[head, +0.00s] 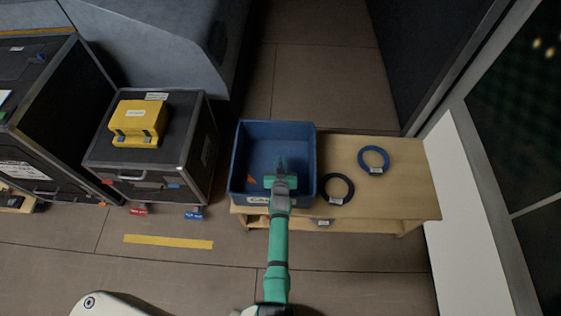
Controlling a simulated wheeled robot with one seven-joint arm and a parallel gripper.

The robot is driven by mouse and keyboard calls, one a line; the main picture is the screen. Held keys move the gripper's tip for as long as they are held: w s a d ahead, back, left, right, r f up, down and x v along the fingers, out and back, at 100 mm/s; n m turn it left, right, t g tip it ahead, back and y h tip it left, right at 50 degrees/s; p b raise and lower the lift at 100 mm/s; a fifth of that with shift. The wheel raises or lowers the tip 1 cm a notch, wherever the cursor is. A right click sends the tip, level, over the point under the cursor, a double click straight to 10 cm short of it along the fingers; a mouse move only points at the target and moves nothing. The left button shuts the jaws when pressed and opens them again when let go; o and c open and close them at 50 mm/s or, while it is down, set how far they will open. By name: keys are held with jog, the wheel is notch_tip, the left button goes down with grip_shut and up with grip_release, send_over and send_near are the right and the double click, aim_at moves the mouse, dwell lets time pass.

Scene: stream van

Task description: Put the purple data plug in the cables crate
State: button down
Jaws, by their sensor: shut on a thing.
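The blue crate (275,130) stands at the left end of the low wooden bench, open at the top, with a white label on its front wall that is too small to read. My gripper (281,165) is over the crate's inside, reaching in from the front, and is shut on a small dark thing at its tips. This is most likely the purple data plug, but its colour and shape are hard to make out. I cannot tell how high it is above the crate floor. A small orange thing (251,180) shows inside the crate at the left.
On the bench (405,185), right of the crate, lie a black cable coil (325,190) and a blue cable coil (362,163), both tagged. Left is a black flight case (190,118) with a yellow case (138,120) on top. A white wall ledge bounds the right.

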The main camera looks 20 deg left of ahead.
jog(key=shift+f, duration=0.3)
jog(key=shift+s+f, duration=0.15)
jog(key=shift+f, duration=0.25)
jog(key=c, duration=1.7)
grip_release()
jog(key=shift+s+f, duration=0.1)
jog(key=shift+f, duration=0.05)
jog(key=shift+c, duration=0.2)
jog(key=shift+s+d+f, duration=0.1)
jog(key=shift+r, duration=0.65)
jog(key=r+v, duration=0.1)
jog(key=v, duration=1)
jog(key=shift+s+d, duration=0.1)
jog(key=shift+s, duration=0.1)
